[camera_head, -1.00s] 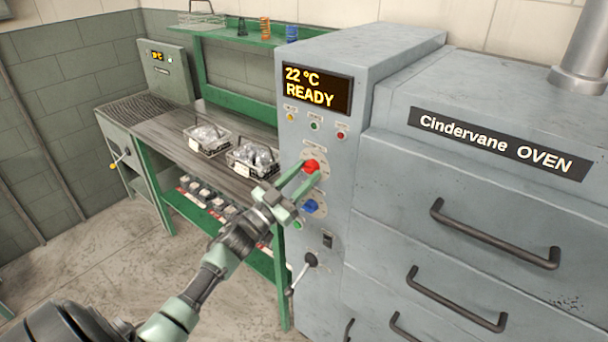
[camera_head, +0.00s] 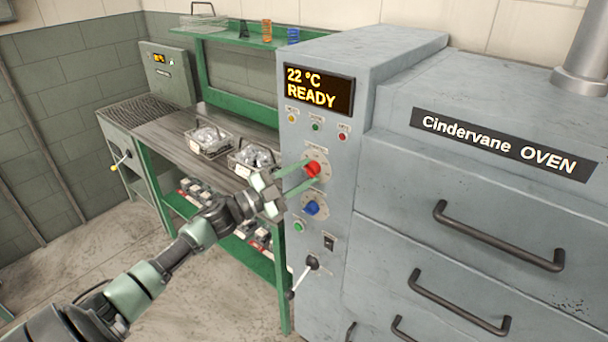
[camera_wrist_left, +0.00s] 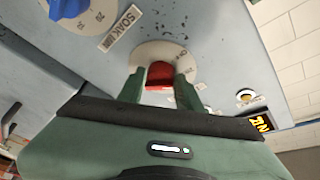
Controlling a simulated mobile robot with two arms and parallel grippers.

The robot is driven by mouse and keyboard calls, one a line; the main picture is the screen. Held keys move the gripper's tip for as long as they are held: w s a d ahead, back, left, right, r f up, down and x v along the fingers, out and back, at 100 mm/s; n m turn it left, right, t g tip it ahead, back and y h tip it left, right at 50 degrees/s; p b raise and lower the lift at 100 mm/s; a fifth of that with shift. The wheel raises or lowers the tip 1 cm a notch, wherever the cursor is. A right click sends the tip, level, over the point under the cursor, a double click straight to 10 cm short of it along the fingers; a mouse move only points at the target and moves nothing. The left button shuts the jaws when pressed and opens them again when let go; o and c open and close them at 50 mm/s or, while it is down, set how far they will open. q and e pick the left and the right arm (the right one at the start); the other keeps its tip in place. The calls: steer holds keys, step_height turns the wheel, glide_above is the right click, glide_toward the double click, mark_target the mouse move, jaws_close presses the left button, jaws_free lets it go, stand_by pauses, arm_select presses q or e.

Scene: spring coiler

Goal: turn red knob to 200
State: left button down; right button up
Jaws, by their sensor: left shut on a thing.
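The red knob (camera_head: 312,169) sits on a pale round dial on the grey oven control panel, below the display. My left gripper (camera_head: 305,178) reaches in from the left with its green fingers shut on the knob. In the left wrist view the red knob (camera_wrist_left: 160,75) shows between the two fingertips, with the dial plate (camera_wrist_left: 182,54) behind it. Most dial numbers are hidden or too small to read. The display (camera_head: 318,90) reads 22 °C READY. My right gripper is not in view.
A blue knob (camera_head: 313,208) is just below the red one, with a green button (camera_head: 299,227), a black switch (camera_head: 329,242) and a lever (camera_head: 303,277) lower down. Oven drawers with dark handles (camera_head: 497,236) are at right. A workbench with wire baskets (camera_head: 208,141) is at left.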

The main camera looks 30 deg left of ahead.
arm_select(q)
steer(key=shift+r+m+g, duration=0.15)
steer(key=shift+m+g, duration=0.15)
steer(key=shift+m, duration=0.5)
steer(key=c, duration=1)
jaws_free()
